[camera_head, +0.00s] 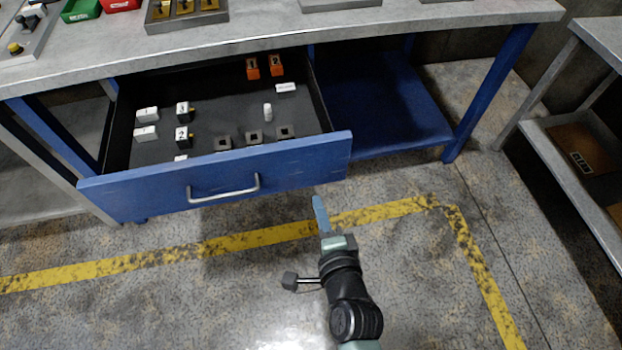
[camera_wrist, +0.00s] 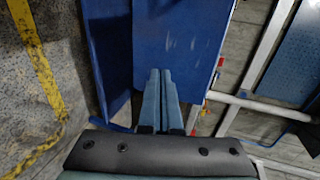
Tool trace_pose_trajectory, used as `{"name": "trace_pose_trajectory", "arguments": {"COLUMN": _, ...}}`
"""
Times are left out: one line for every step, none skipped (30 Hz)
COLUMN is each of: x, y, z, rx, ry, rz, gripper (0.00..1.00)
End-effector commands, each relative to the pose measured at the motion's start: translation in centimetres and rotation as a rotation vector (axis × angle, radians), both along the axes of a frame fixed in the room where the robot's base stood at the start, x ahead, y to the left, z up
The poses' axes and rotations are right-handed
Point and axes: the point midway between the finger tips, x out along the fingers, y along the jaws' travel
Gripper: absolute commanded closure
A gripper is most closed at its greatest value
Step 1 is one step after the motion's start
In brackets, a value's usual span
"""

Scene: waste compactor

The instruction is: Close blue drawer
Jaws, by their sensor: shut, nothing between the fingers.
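The blue drawer (camera_head: 305,160) under the workbench is pulled well out, so its dark inside shows from above. Its blue front carries a silver bar handle (camera_head: 223,194). My gripper (camera_head: 319,205) is in front of the drawer, near the right end of the front and to the right of the handle. Its fingers are shut together with nothing between them. In the wrist view my gripper (camera_wrist: 159,75) points toward blue surfaces. I cannot tell there which is the drawer front, or whether the fingertips touch it.
White boxes, orange boxes (camera_head: 252,68), dark square pieces and a white cylinder (camera_head: 267,112) lie in the drawer. A blue lower shelf (camera_head: 385,110) and blue bench leg (camera_head: 490,90) stand to the right. The floor with yellow tape (camera_head: 250,239) is clear.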

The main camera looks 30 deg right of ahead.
Motion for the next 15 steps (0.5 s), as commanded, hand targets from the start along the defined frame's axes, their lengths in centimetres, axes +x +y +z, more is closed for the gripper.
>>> {"name": "trace_pose_trajectory", "arguments": {"x": 1.0, "y": -0.2, "z": -0.3, "rx": -0.001, "ry": -0.003, "rz": 0.0, "gripper": 1.0}}
{"name": "trace_pose_trajectory", "arguments": {"x": 1.5, "y": -0.4, "z": -0.5, "rx": -0.002, "ry": -0.003, "rz": 0.0, "gripper": 1.0}}
{"name": "trace_pose_trajectory", "arguments": {"x": 2.2, "y": -0.5, "z": -0.7, "rx": 0.0, "ry": -0.003, "rz": 0.001, "gripper": 1.0}}
{"name": "trace_pose_trajectory", "arguments": {"x": 2.7, "y": -0.7, "z": -0.9, "rx": 0.0, "ry": -0.003, "rz": 0.001, "gripper": 1.0}}
{"name": "trace_pose_trajectory", "arguments": {"x": 3.2, "y": -0.8, "z": -1.0, "rx": 0.0, "ry": -0.003, "rz": 0.001, "gripper": 1.0}}
{"name": "trace_pose_trajectory", "arguments": {"x": 3.8, "y": -0.9, "z": -1.0, "rx": -0.001, "ry": -0.003, "rz": 0.001, "gripper": 1.0}}
{"name": "trace_pose_trajectory", "arguments": {"x": 4.2, "y": -1.1, "z": -1.0, "rx": -0.001, "ry": -0.003, "rz": 0.001, "gripper": 1.0}}
{"name": "trace_pose_trajectory", "arguments": {"x": 4.6, "y": -1.2, "z": -1.0, "rx": -0.002, "ry": -0.002, "rz": 0.002, "gripper": 1.0}}
{"name": "trace_pose_trajectory", "arguments": {"x": 5.1, "y": -1.3, "z": -0.9, "rx": -0.001, "ry": -0.003, "rz": 0.001, "gripper": 1.0}}
{"name": "trace_pose_trajectory", "arguments": {"x": 5.4, "y": -1.4, "z": -1.0, "rx": -0.001, "ry": -0.001, "rz": 0.001, "gripper": 1.0}}
{"name": "trace_pose_trajectory", "arguments": {"x": 5.7, "y": -1.5, "z": -1.0, "rx": 0.0, "ry": -0.002, "rz": 0.001, "gripper": 1.0}}
{"name": "trace_pose_trajectory", "arguments": {"x": 6.1, "y": -1.6, "z": -1.0, "rx": -0.001, "ry": -0.001, "rz": 0.001, "gripper": 1.0}}
{"name": "trace_pose_trajectory", "arguments": {"x": 6.3, "y": -1.6, "z": -1.0, "rx": -0.001, "ry": -0.001, "rz": 0.001, "gripper": 1.0}}
{"name": "trace_pose_trajectory", "arguments": {"x": 6.5, "y": -1.7, "z": -1.0, "rx": -0.001, "ry": -0.001, "rz": 0.001, "gripper": 1.0}}
{"name": "trace_pose_trajectory", "arguments": {"x": 6.7, "y": -1.8, "z": -1.0, "rx": -0.001, "ry": -0.001, "rz": 0.001, "gripper": 1.0}}
